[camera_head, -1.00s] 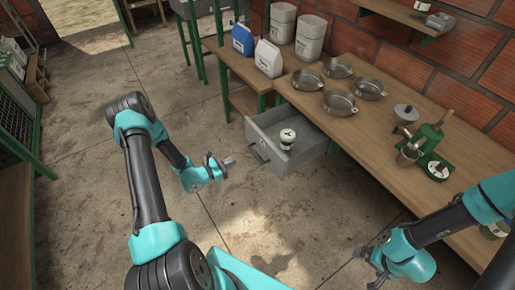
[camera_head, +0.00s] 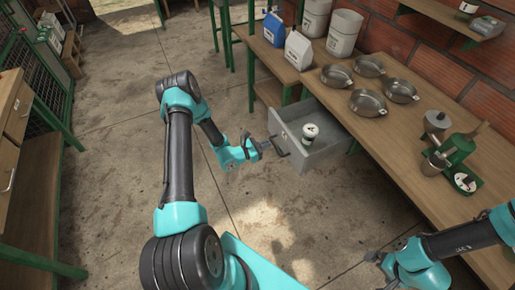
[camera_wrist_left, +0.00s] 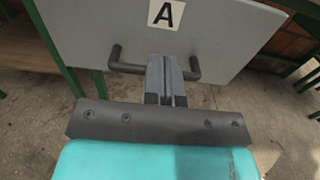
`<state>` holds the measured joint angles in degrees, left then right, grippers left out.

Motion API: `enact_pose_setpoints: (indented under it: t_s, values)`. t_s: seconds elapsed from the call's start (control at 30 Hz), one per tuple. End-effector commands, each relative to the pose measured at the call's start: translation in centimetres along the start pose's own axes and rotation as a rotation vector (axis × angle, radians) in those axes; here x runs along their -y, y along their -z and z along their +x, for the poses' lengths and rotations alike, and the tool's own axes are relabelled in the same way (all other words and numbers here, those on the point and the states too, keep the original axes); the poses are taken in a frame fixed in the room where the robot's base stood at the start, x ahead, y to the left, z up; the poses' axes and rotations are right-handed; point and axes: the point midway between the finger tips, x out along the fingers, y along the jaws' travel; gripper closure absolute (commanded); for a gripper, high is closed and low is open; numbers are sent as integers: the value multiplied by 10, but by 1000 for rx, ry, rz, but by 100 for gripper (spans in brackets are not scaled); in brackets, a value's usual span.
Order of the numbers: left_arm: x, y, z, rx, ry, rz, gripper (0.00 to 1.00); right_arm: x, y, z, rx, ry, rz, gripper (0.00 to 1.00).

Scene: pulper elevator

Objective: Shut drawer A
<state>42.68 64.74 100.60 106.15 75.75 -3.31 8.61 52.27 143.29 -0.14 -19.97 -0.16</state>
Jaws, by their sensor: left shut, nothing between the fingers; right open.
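Drawer A (camera_head: 300,158) is pulled out from under the wooden workbench, with a white-and-dark container (camera_head: 309,132) inside. Its grey front (camera_wrist_left: 95,30) fills the top of the left wrist view, with a letter A label (camera_wrist_left: 166,14) and a dark bar handle (camera_wrist_left: 128,67). My left gripper (camera_head: 268,147) is shut and empty, with its fingertips at the handle; it also shows in the left wrist view (camera_wrist_left: 166,68), overlapping the middle of the bar. I cannot tell whether it touches. My right gripper (camera_head: 374,258) is open and empty, low in front of the bench.
The workbench (camera_head: 400,140) carries several metal pans (camera_head: 367,102), a green device (camera_head: 457,150) and a pot (camera_head: 437,122). A wooden cabinet (camera_head: 14,125) stands at left. The floor (camera_head: 120,180) between is clear.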

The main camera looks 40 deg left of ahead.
Motion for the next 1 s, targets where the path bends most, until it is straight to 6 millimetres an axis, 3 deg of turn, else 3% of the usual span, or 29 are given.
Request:
enact_pose_setpoints:
  t_s: [0.2,0.4,1.0]
  values:
    - [1,0,38,2,2,2,100,0,0,0,0,0,0,0]
    - [0,0,60,0,1,0,100,0,0,0,0,0,0,0]
    - [-3,0,64,0,-7,0,100,0,0,0,0,0,0,0]
